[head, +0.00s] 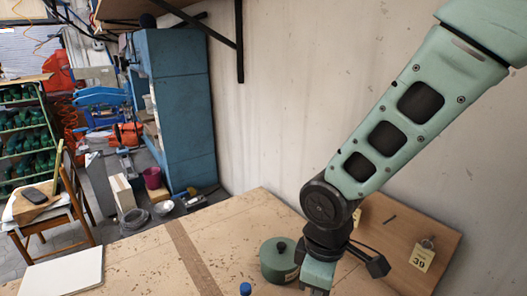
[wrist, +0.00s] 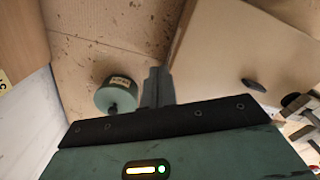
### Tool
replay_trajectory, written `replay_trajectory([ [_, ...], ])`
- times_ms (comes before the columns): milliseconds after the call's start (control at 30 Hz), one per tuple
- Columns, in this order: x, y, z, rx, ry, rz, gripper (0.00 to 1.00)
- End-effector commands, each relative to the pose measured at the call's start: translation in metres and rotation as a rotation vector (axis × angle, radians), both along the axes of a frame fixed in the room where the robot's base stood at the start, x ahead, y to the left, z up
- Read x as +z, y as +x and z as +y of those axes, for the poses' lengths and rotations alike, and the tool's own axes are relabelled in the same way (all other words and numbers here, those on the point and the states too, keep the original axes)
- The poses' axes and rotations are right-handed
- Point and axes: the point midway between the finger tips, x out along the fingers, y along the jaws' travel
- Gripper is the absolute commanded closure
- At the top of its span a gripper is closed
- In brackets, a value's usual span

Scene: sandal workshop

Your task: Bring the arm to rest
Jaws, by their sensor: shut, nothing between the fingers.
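My gripper (wrist: 158,72) shows in the wrist view, its two dark fingers together with nothing between them. They are above the wooden workbench (head: 150,262). In the head view, my arm reaches down from the upper right. The gripper's body is at the bottom edge, and its fingertips are out of that picture. A round green tin (head: 278,262) stands on the bench just left of the gripper's body. The tin also shows beside the fingers in the wrist view (wrist: 116,93); they look apart from it.
A blue cap (head: 245,289) shows at the bottom edge. A wooden board with a tag marked 39 (head: 423,255) is at right, near the wall. A pale flat panel (head: 62,274) lies at lower left. A blue cabinet (head: 180,110) stands behind. The bench's middle left is mostly clear.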

Motion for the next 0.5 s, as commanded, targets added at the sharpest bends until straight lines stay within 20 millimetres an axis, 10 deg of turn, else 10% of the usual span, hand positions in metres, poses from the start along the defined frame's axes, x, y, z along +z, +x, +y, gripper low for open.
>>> replay_trajectory([
  [500,0.0161,0.0000,-0.0001,0.000,0.000,0.000,1.00],
])
